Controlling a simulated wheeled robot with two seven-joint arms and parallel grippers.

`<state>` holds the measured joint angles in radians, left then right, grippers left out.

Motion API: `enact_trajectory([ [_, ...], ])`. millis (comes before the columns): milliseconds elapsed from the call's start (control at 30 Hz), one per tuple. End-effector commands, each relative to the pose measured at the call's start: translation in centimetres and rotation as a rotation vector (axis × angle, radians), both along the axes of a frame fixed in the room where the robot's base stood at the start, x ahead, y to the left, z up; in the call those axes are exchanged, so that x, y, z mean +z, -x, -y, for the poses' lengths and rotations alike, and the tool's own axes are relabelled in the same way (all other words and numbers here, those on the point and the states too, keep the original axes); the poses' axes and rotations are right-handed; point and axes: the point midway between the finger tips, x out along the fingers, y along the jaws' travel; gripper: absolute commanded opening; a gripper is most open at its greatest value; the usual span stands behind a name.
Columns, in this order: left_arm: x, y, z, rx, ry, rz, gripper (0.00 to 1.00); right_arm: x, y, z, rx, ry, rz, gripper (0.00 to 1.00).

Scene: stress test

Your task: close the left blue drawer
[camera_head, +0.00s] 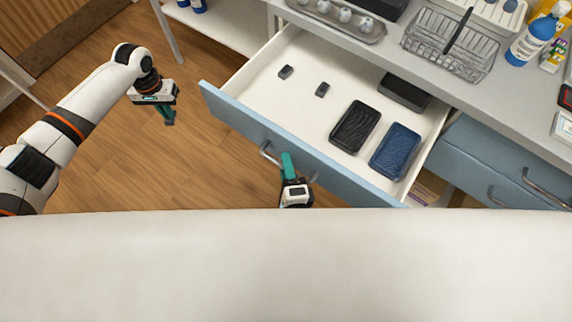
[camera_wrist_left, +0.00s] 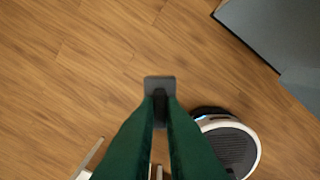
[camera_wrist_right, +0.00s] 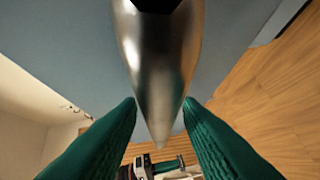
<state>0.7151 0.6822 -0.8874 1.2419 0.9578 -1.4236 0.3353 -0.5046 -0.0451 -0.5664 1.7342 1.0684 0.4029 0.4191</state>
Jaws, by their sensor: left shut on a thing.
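The left blue drawer (camera_head: 235,112) is pulled out from the bench in the head view. Its metal bar handle (camera_head: 265,152) is on the front panel and is partly hidden by my right gripper (camera_head: 288,165). In the right wrist view, the green fingers of my right gripper (camera_wrist_right: 160,105) are apart, one on each side of the shiny handle (camera_wrist_right: 160,50). My left gripper (camera_head: 169,116) is over the floor, left of the drawer. In the left wrist view, its fingers (camera_wrist_left: 161,100) are shut on a small dark grey block (camera_wrist_left: 159,84).
The drawer holds a black tray (camera_head: 355,127), a blue tray (camera_head: 396,151), a dark box (camera_head: 404,92) and two small dark blocks (camera_head: 286,72). A second blue drawer (camera_head: 490,165) is at right. The bench top (camera_head: 400,62) carries a wire basket (camera_head: 450,45) and bottles.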

Motion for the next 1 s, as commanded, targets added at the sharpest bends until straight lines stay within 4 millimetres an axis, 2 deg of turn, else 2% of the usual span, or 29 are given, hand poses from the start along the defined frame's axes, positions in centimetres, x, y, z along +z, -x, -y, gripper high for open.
enact_trajectory([
  [233,0.0,0.0,0.0,0.0,0.0,0.0,0.0,0.0,-0.1,0.0,0.0,0.0,0.0,0.33],
  [433,0.0,0.0,0.0,0.0,0.0,0.0,0.0,0.0,0.0,0.0,0.0,0.0,0.0,0.0],
  [767,0.1,0.0,0.0,0.0,0.0,0.0,0.0,0.0,-0.2,0.1,0.0,0.001,0.0,0.0],
  [1000,0.8,0.0,0.0,0.0,0.0,0.0,0.0,0.2,-2.1,1.5,-0.001,0.002,0.002,0.0],
])
